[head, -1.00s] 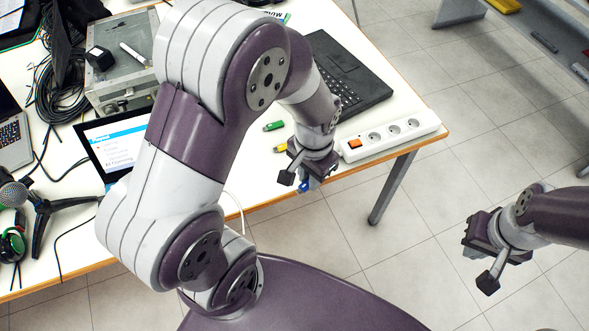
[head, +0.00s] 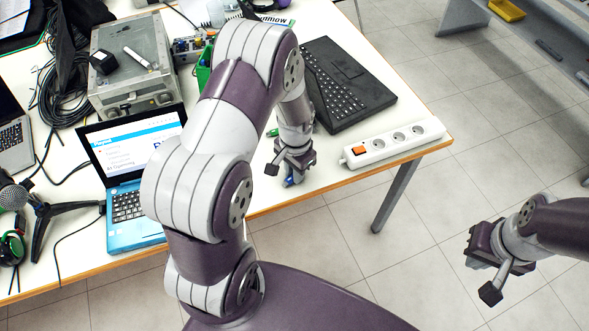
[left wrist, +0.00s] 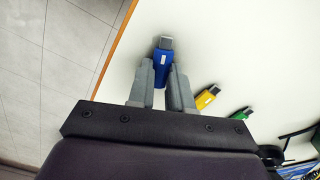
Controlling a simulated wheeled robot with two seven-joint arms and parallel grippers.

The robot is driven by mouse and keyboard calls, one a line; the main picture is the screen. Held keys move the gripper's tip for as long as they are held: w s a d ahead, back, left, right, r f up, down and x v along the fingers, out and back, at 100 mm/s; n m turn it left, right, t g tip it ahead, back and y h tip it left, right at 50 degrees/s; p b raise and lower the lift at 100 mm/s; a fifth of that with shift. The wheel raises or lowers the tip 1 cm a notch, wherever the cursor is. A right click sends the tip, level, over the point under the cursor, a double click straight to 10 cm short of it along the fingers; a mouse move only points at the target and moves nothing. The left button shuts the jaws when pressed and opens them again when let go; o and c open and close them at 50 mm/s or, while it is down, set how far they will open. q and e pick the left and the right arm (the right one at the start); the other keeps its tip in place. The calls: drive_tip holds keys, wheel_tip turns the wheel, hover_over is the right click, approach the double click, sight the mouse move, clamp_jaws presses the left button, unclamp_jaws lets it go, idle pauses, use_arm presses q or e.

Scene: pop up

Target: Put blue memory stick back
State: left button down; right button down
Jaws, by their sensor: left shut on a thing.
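The blue memory stick (left wrist: 162,60) sits between the two fingers of my left gripper (left wrist: 161,80) in the left wrist view, its metal plug pointing away from the palm. In the head view my left gripper (head: 287,176) is over the front edge of the white table, with a bit of the blue stick (head: 291,181) showing. It is shut on the stick. I cannot tell whether the stick touches the table. A yellow stick (left wrist: 206,97) and a green stick (left wrist: 241,114) lie to its right in the wrist view. My right gripper (head: 481,275) hangs above the floor; its jaw opening is unclear.
A white power strip (head: 394,143) and a black keyboard (head: 343,85) lie right of my left gripper. A blue laptop (head: 137,195), a grey metal case (head: 133,65) and a green container (head: 204,68) are to the left. The table edge (head: 308,194) is close.

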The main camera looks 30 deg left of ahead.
use_arm(q)
drive_tip(key=c, duration=1)
unclamp_jaws()
drive_tip(key=shift+f, duration=0.15)
drive_tip(key=shift+c, duration=0.2)
wheel_tip(320, 180, up, 12)
drive_tip(key=p, duration=0.1)
drive_tip(key=s+d+r+n, duration=0.1)
drive_tip(key=s+d, duration=0.1)
drive_tip(key=s, duration=0.3)
drive_tip(key=s+d+r+n+t, duration=0.1)
drive_tip(key=s+d+r+n, duration=0.1)
drive_tip(key=s+d, duration=0.1)
drive_tip(key=shift+s+r+t, duration=0.3)
drive_tip(key=shift+s, duration=0.6)
wheel_tip(320, 180, up, 5)
drive_tip(key=p, duration=0.5)
